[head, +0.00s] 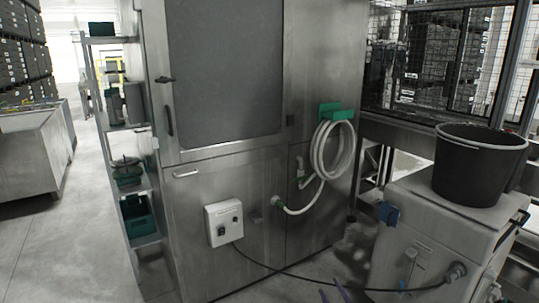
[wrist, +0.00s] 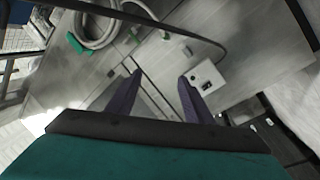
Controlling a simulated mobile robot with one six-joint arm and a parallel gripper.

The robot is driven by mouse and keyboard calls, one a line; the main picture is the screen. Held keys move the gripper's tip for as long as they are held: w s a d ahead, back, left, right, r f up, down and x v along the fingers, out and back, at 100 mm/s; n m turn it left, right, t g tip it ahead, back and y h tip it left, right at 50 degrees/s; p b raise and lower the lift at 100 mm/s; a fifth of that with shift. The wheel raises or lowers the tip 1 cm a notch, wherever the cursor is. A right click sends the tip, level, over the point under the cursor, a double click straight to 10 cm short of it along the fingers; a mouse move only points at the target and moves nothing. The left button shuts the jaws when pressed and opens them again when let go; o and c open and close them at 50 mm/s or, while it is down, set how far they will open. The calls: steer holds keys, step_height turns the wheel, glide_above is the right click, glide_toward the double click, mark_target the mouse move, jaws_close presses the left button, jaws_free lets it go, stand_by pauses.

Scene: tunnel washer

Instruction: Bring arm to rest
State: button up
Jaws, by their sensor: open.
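My gripper (wrist: 160,76) is open and empty in the wrist view, with its two purple fingers apart and nothing between them. In the head view only the purple fingertips of my gripper (head: 334,293) show at the bottom edge, so the rest of the arm is hidden there. The fingers point toward the steel washer front (head: 262,190), apart from it as far as I can tell. A grey control box (head: 223,223) with dark switches is on that front; it also shows right of the fingers in the wrist view (wrist: 207,77).
A coiled white hose (head: 345,150) hangs on a green holder (head: 337,112). A black cable (head: 300,277) runs low from the control box to a pale tank (head: 420,232) bearing a black bucket (head: 478,170). Shelving (head: 140,190) stands left; floor (head: 60,240) there is clear.

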steer(key=s+a+f+m+g+h+p, duration=0.2)
steer(key=s+f+m+g+h, duration=0.15)
steer(key=s+f+g, duration=0.45)
steer(key=s+a+f+m+g+h+p, duration=0.2)
steer(key=s+f+m+g+h+p, duration=0.15)
steer(key=s+f, duration=0.7)
steer(key=s+a+f+m+g+y, duration=0.1)
steer(key=s+m+g, duration=0.3)
steer(key=s+g, duration=0.8)
steer(key=s+a, duration=0.1)
steer(key=s, duration=1.5)
steer(key=shift+a+f+b, duration=0.15)
steer(key=shift+b, duration=0.25)
steer(key=shift+g, duration=0.25)
